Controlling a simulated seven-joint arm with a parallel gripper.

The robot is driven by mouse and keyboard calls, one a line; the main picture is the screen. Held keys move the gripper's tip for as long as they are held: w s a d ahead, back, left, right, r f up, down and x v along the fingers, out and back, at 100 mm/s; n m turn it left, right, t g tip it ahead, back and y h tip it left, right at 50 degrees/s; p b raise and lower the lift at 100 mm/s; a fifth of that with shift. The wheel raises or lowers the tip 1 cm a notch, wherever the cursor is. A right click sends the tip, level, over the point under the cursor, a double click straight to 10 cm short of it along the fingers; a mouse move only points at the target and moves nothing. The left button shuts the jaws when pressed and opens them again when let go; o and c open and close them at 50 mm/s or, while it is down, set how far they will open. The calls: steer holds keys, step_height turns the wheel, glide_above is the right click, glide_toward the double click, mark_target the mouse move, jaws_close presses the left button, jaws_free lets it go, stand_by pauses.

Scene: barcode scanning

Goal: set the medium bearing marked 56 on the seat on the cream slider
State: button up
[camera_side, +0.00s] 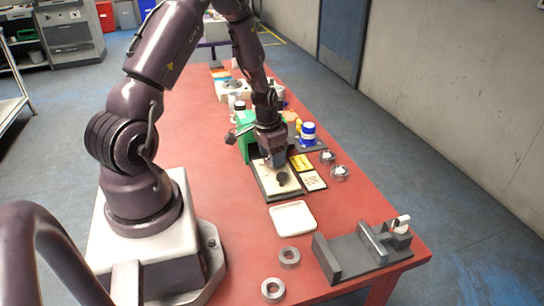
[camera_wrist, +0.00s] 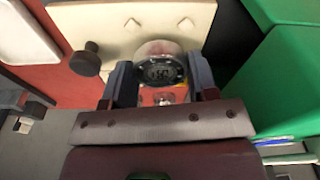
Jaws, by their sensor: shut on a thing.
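My gripper (camera_wrist: 160,78) is shut on a round metal bearing (camera_wrist: 158,50), with a finger on each side of it. The bearing has a silver rim and a dark face with pale marks that I cannot read clearly. The cream slider (camera_wrist: 115,28) lies right behind and below the bearing in the wrist view. A dark knob (camera_wrist: 85,60) stands at the slider's edge. In the side view my gripper (camera_side: 278,163) is low over the far part of the cream slider (camera_side: 290,186). The seat is not visible, and I cannot tell whether the bearing touches the slider.
A green block (camera_side: 245,140) stands close beside my gripper. A white tray (camera_side: 292,217), two loose rings (camera_side: 289,256) and a grey fixture (camera_side: 350,256) lie nearer the camera. Two metal bearings (camera_side: 340,172), cards (camera_side: 314,181) and a blue-and-white jar (camera_side: 308,133) are to the right.

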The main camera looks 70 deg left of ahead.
mark_target(267, 157)
steer(key=shift+f, duration=0.4)
steer(key=shift+f, duration=0.1)
steer(key=shift+f, duration=0.5)
steer(key=o, duration=1.1)
steer(key=shift+c, duration=0.2)
steer(key=d+r, duration=0.3)
steer(key=r, duration=0.7)
steer(key=d+r, duration=0.3)
steer(key=r, duration=0.7)
steer(key=s+d+r+m+t, duration=0.1)
steer(key=s+d+r+t, duration=0.1)
steer(key=s+d+r, duration=0.3)
steer(key=s+d+r+m+t, duration=0.1)
steer(key=s+d+r, duration=0.4)
steer(key=d, duration=0.6)
step_height(267, 157, up, 2)
steer(key=shift+d+r+t, duration=0.15)
steer(key=shift+d+t, duration=0.1)
steer(key=shift+t, duration=0.35)
